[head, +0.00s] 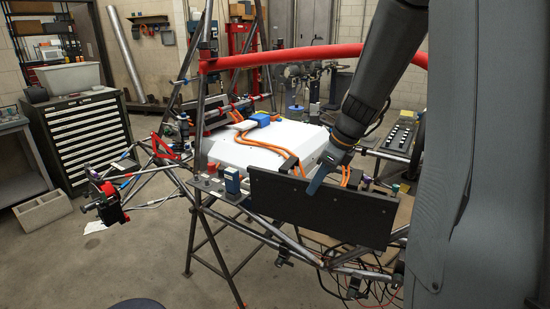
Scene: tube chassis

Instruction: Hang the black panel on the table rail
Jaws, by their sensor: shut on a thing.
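The black panel (318,213) is a flat, dark rectangle in the middle right of the head view, in front of the near side of the tube chassis. My arm comes down from the upper right. My gripper (319,182) is shut on the panel's upper edge, left of its middle, with a finger over the front face. The panel stands roughly upright, its right end lower than its left. A grey tube rail (268,231) of the chassis runs behind and below the panel. Whether the panel touches the rail cannot be told; its back is hidden.
A white box (262,150) with orange cables lies inside the chassis behind the panel. A red bar (310,55) crosses above. Loose wires (375,291) hang below; open floor lies front left.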

